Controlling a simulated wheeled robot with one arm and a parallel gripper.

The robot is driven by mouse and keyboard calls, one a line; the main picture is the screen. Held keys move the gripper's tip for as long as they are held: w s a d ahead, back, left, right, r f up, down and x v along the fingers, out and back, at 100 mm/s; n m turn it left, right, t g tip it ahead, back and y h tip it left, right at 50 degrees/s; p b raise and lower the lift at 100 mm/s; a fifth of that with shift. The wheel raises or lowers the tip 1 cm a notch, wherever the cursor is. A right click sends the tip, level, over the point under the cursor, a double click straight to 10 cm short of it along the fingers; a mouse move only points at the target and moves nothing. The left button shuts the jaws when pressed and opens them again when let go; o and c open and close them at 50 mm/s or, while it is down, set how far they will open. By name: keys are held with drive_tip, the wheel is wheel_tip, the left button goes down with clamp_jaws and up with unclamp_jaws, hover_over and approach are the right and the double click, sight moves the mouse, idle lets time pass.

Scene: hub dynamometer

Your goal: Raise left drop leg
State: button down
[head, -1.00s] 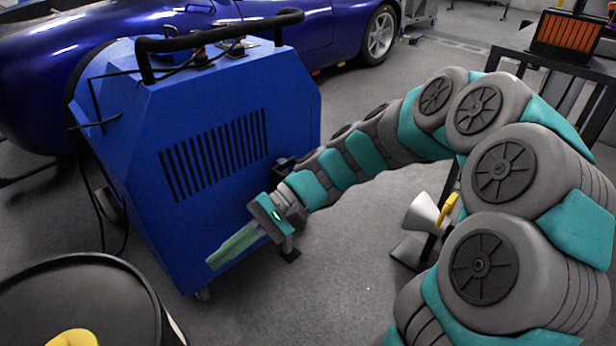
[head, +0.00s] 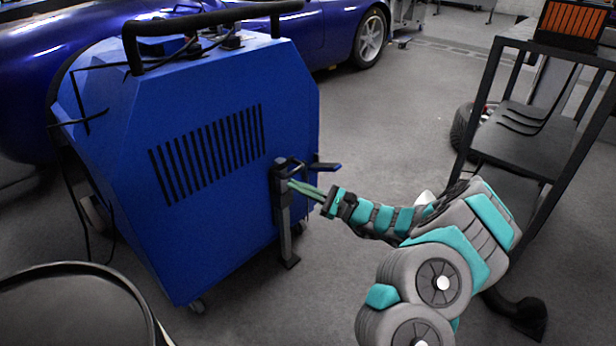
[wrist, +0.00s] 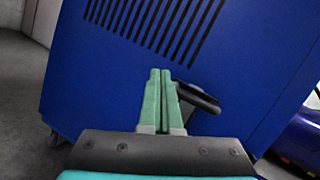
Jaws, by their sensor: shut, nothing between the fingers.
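The blue dynamometer cabinet (head: 215,225) stands on the floor at left. A grey drop leg (head: 284,225) stands upright at its right corner, with a flat foot (head: 291,262) at or close to the floor. A dark handle (head: 322,167) sticks out at the leg's top. My gripper (head: 292,184) points left at the upper leg, just below the handle; its green fingers are together and empty. I cannot tell whether they touch the leg. In the wrist view, the closed fingers (wrist: 161,76) point at the blue panel, with a black handle (wrist: 197,98) just right of them.
A black round-topped drum (head: 75,305) stands at front left. A dark shelf cart (head: 525,140) is at right, with a tyre (head: 465,130) behind it. A blue car (head: 330,30) is behind the cabinet. Floor between cabinet and cart is open.

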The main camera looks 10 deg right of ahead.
drive_tip(key=w+d+f+m+t+h, duration=0.1)
drive_tip(key=d+f+m+t+h, duration=0.1)
drive_tip(key=d+f, duration=0.3)
drive_tip(key=w+d+f+m+t+h+b, duration=0.1)
drive_tip(key=w+d+f+m+t+h, duration=0.1)
drive_tip(key=d+f+m+t+h, duration=0.1)
drive_tip(key=d+f+m, duration=0.1)
drive_tip(key=d+f, duration=0.1)
drive_tip(key=d, duration=0.1)
drive_tip(key=shift+w+f, duration=0.1)
drive_tip(key=w+a+r+b, duration=0.1)
drive_tip(key=w+a+r, duration=0.5)
drive_tip(key=w, duration=0.1)
drive_tip(key=shift+a+r, duration=0.2)
drive_tip(key=shift+a, duration=0.05)
